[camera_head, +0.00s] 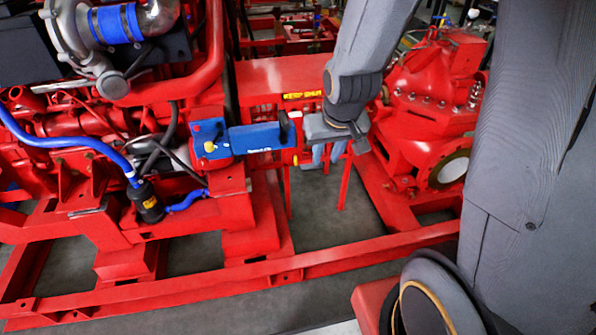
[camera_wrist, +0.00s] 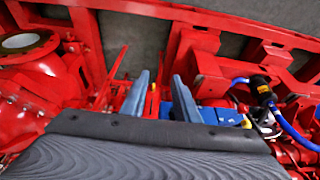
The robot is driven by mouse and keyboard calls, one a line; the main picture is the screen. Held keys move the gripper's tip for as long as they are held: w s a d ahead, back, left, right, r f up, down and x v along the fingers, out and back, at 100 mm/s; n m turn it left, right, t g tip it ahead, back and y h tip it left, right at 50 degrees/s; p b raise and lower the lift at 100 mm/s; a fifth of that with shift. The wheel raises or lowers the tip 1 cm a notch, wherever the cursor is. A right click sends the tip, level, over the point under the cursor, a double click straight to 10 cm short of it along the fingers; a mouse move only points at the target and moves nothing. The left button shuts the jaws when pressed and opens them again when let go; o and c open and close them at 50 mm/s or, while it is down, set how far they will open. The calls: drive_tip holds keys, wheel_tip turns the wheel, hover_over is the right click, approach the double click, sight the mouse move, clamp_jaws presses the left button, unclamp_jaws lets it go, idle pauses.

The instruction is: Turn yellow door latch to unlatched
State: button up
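A small yellow piece (camera_head: 295,158), which looks like the latch, shows on the red frame just right of the blue box in the head view. In the wrist view a small yellow piece (camera_wrist: 153,87) shows between my gripper's fingers, farther off; I cannot tell how it is turned. My gripper (camera_head: 328,158) is to the right of the yellow piece in the head view, pointing down. Its two grey-blue fingers (camera_wrist: 161,78) are apart, with nothing held between them. Contact with the latch is not visible.
A blue box (camera_head: 258,138) with a yellow knob (camera_head: 209,146) sits left of my gripper. A red pump (camera_head: 425,100) stands to the right. A red base rail (camera_head: 300,265) runs along the front.

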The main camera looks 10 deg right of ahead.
drive_tip(key=w+f+t+b, duration=0.8)
drive_tip(key=w+f+b, duration=0.7)
drive_tip(key=w+f, duration=0.7)
drive_tip(key=t+b, duration=0.6)
drive_tip(key=b, duration=0.5)
approach(296, 162)
drive_tip(key=w, duration=0.1)
drive_tip(key=shift+w+d+b, duration=0.1)
drive_tip(key=shift+w+b, duration=0.95)
drive_tip(key=shift+w, duration=2.95)
clamp_jaws()
